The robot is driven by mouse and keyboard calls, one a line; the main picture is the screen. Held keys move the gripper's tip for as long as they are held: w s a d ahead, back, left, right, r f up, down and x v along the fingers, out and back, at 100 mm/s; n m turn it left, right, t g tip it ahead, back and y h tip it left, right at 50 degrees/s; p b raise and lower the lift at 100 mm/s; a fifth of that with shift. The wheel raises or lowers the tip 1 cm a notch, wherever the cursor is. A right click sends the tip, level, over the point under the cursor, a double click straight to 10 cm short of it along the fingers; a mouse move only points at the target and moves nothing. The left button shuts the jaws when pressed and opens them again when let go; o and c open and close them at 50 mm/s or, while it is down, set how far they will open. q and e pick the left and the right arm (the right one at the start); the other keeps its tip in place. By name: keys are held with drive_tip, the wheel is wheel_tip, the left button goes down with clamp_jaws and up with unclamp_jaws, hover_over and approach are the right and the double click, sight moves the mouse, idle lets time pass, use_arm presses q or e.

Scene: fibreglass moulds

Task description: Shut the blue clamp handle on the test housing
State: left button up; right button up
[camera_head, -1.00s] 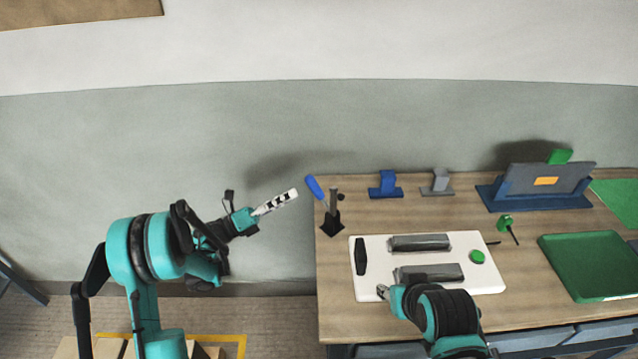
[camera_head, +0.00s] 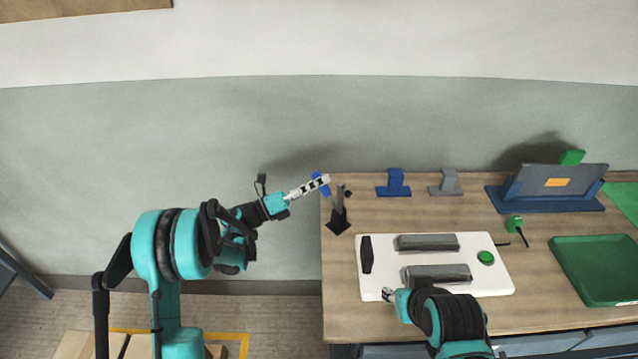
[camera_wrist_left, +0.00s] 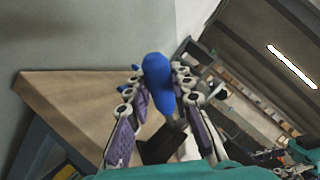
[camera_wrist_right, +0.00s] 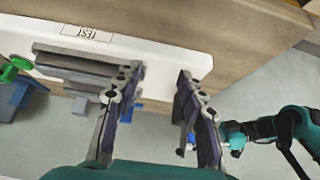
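The blue clamp handle (camera_head: 319,184) rises tilted from a dark clamp base (camera_head: 339,223) at the table's back left corner. My left gripper (camera_head: 316,185) is at the handle and partly hides it. In the left wrist view the handle (camera_wrist_left: 158,83) stands between my two open fingers; contact cannot be told. A white board (camera_head: 375,288) with two grey blocks and a green button lies in front of the clamp; its label (camera_wrist_right: 87,33) seems to read TEST. My right gripper (camera_head: 388,294) is open and empty at the board's front left edge (camera_wrist_right: 205,65).
A blue stand (camera_head: 394,185) and a grey stand (camera_head: 446,184) are along the back of the wooden table. A green tray (camera_head: 597,270) and a dark panel on a blue stand (camera_head: 545,198) are at the right. The table's left edge is close to the clamp.

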sight(324, 187)
use_arm(q)
clamp_jaws()
drive_tip(key=r+m, duration=0.1)
drive_tip(key=s+d+r+m+g+p, duration=0.1)
drive_tip(key=m, duration=0.1)
drive_tip(key=r+m+p, duration=0.1)
drive_tip(key=shift+s+d+g+y, duration=0.2)
drive_tip(key=shift+s+g+y, duration=0.1)
drive_tip(key=shift+s+g, duration=0.1)
drive_tip(key=shift+s+d+r+m+g+y+p, duration=0.15)
drive_tip(key=shift+s+d+m+p, duration=0.1)
drive_tip(key=shift+m, duration=0.35)
drive_tip(key=shift+s+d+m+g+y+p, duration=0.15)
drive_tip(key=shift+m+p, duration=0.1)
drive_tip(key=shift+m, duration=0.35)
use_arm(e)
wheel_tip(324, 187, up, 3)
use_arm(q)
drive_tip(key=o, duration=0.8)
unclamp_jaws()
drive_tip(key=shift+o, duration=0.2)
drive_tip(key=shift+a, duration=0.15)
drive_tip(key=v, duration=1.1)
drive_tip(key=shift+s+a, duration=0.15)
drive_tip(key=shift+a, duration=0.2)
